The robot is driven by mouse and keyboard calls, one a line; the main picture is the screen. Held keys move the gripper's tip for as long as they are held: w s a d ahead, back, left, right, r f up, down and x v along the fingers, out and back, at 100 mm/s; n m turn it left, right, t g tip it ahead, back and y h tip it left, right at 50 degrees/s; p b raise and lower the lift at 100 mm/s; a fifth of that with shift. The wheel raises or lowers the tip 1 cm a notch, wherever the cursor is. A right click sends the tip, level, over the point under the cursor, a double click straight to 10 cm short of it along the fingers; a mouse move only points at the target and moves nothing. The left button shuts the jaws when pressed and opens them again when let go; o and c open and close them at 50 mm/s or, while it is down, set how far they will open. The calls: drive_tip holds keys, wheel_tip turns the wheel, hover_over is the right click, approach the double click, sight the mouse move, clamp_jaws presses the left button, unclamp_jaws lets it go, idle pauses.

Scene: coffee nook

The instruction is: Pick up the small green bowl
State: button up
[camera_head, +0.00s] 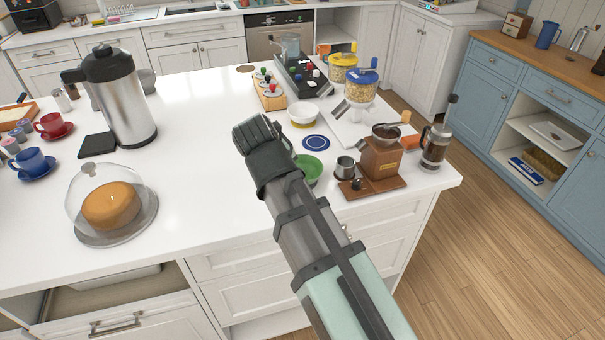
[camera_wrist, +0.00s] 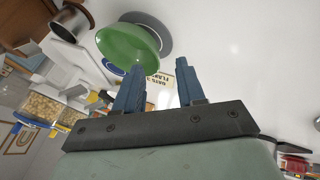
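The small green bowl (camera_head: 309,168) is on the white counter, partly hidden behind my arm in the head view. In the wrist view the green bowl (camera_wrist: 128,46) shows at the upper left, just beyond the tip of the left finger. My gripper (camera_wrist: 160,66) is open, with its two blue-grey fingers apart and nothing between them. I cannot tell whether the left finger touches the bowl. In the head view the dark end of my gripper (camera_head: 258,134) is over the counter to the left of the bowl; its fingers are hard to make out.
Close right of the bowl are a metal cup (camera_head: 345,167) and a wooden coffee grinder (camera_head: 381,158). A blue round coaster (camera_head: 316,142) and a white bowl (camera_head: 303,112) lie behind. A glass cake dome (camera_head: 110,203) and a steel carafe (camera_head: 128,105) stand left, with clear counter between.

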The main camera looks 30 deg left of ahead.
drive_tip(key=shift+w+r+x, duration=0.1)
drive_tip(key=shift+w+x, duration=0.05)
drive_tip(key=shift+x, duration=1)
drive_tip(key=shift+w+r+x, duration=0.1)
drive_tip(key=shift+x, duration=1.1)
drive_tip(key=shift+w+r+x, duration=0.1)
drive_tip(key=shift+w+x, duration=0.05)
drive_tip(key=shift+x, duration=1)
drive_tip(key=shift+c, duration=0.2)
clamp_jaws()
